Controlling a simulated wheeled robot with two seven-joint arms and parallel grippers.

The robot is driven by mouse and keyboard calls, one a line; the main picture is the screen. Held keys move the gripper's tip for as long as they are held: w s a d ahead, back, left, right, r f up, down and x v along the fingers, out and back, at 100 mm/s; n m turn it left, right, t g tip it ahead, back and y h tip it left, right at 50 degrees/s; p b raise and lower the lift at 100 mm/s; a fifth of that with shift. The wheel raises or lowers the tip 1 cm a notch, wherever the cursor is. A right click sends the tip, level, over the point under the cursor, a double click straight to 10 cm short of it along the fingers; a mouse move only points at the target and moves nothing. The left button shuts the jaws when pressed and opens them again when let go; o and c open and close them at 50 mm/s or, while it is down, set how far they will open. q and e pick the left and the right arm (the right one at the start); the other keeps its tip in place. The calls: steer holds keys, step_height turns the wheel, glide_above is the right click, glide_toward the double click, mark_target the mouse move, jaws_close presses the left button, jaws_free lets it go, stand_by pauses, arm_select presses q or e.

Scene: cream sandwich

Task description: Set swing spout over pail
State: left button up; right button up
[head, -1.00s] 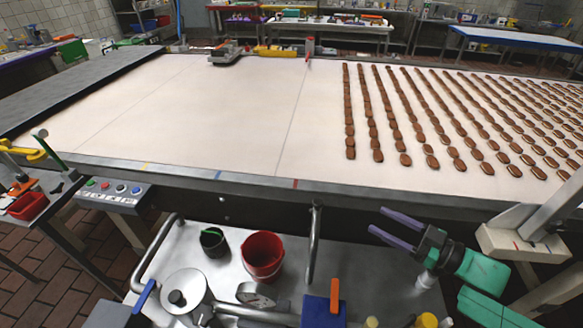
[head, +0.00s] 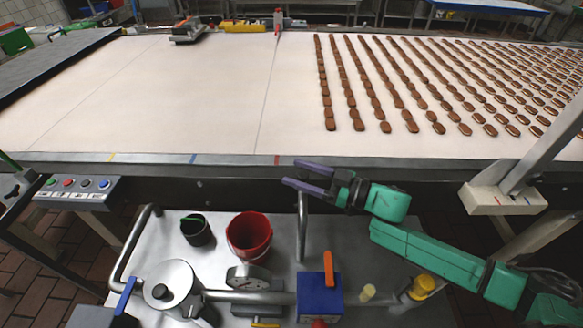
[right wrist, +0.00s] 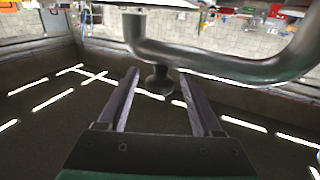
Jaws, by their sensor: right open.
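My right gripper (head: 294,173) is open at the spout's upper end, fingers pointing left. In the right wrist view the bent spout pipe (right wrist: 215,60) crosses ahead, and a dark knob (right wrist: 158,78) shows between the two fingertips with gaps either side. Contact cannot be told. My left gripper is out of view.
The conveyor (head: 150,100) and its front edge lie just beyond my right gripper. A button panel (head: 78,188) is at left.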

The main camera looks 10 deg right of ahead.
steer(key=x, duration=0.2)
steer(key=shift+w+a, duration=0.2)
steer(key=shift+a, duration=0.05)
steer(key=shift+s+d, duration=0.1)
jaws_close()
steer(key=shift+f, duration=0.1)
stand_by(1.0)
